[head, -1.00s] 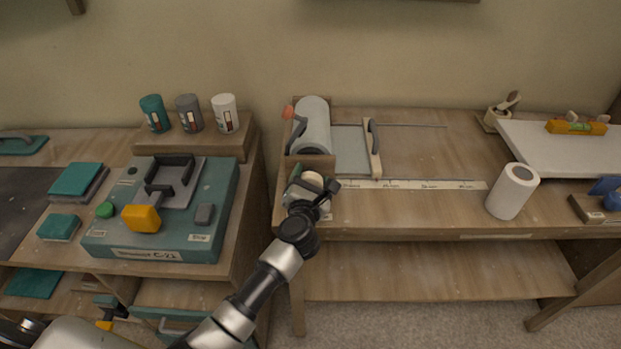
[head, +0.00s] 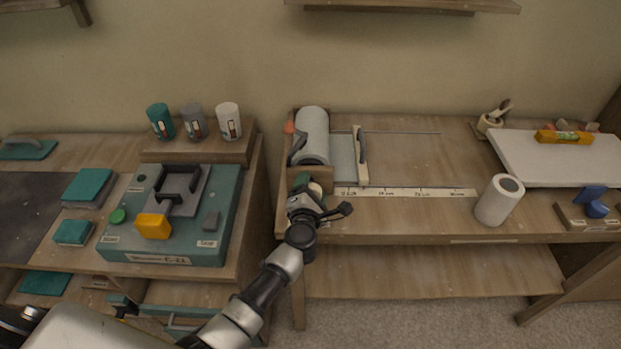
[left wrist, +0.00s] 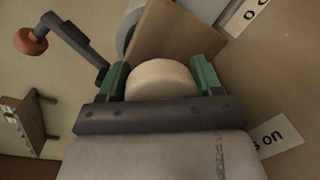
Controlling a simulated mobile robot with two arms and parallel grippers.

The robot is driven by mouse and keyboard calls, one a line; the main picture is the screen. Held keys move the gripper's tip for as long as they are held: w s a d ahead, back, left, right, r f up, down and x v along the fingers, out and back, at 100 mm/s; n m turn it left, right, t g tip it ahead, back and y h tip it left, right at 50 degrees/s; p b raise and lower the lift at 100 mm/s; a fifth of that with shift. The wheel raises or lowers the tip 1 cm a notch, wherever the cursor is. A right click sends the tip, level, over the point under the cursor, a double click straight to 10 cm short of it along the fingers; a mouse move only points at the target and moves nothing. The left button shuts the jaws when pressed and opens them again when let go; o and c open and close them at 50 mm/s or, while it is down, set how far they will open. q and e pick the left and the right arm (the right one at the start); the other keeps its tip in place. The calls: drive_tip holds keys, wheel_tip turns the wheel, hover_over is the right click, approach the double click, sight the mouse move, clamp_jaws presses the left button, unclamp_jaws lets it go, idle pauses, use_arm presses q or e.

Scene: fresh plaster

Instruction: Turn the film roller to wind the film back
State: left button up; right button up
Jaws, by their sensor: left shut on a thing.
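The film roller (head: 313,133) is a pale grey roll in a wooden holder at the left end of the right-hand bench. A grey film sheet (head: 343,158) runs right from it to a pale end bar with a dark handle (head: 361,155). My left gripper (head: 306,190) is at the front end of the holder. In the left wrist view its green-padded fingers (left wrist: 162,80) are shut on a round pale wooden knob (left wrist: 161,78), one on each side. The knob's far side and shaft are hidden. My right gripper is not in view.
A dark crank with a reddish grip (left wrist: 31,41) sticks out beside the holder. A paper strip with markings (head: 405,193) lies along the bench front. A white roll (head: 499,200) stands farther right. A teal machine (head: 170,245) stands on the left bench, across a narrow gap.

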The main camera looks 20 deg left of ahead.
use_arm(q)
drive_tip(key=m+p, duration=0.3)
drive_tip(key=m, duration=0.1)
drive_tip(key=shift+d+g+y+p, duration=0.1)
drive_tip(key=shift+g+y+p, duration=0.2)
drive_tip(key=shift+p, duration=0.1)
drive_tip(key=shift+f+m+p, duration=0.15)
drive_tip(key=shift+m+p, duration=0.95)
drive_tip(key=shift+m, duration=0.7)
drive_tip(key=o, duration=0.9)
drive_tip(key=shift+s, duration=0.1)
